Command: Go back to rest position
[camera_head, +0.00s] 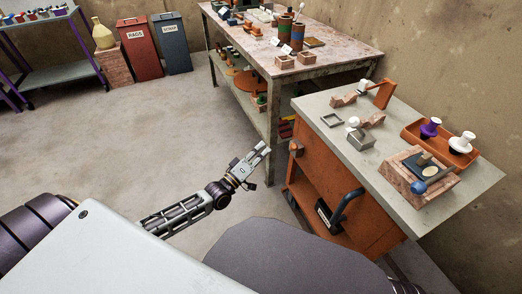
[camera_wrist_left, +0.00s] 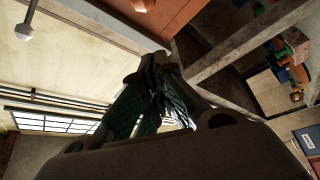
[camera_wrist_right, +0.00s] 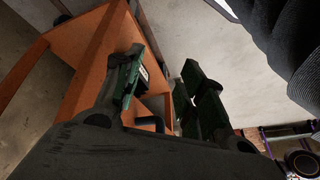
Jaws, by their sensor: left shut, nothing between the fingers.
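My left gripper (camera_head: 256,158) is held out over the floor in the head view, a little left of the orange cabinet (camera_head: 325,190). Its dark green fingers (camera_wrist_left: 158,95) are shut in the left wrist view, with nothing between them. My right gripper (camera_wrist_right: 160,80) shows only in the right wrist view. Its two green fingers stand apart with no object held, and the orange cabinet (camera_wrist_right: 98,65) lies beyond them. The right arm is out of sight in the head view.
The cabinet's grey top (camera_head: 330,145) holds an orange tray (camera_head: 418,130), a brick-like block with a blue ball (camera_head: 418,187) and small parts. A worktable (camera_head: 330,70) with cylinders stands behind. Red bin (camera_head: 138,50) and blue bin (camera_head: 171,45) stand at back left. The left floor (camera_head: 130,130) is clear.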

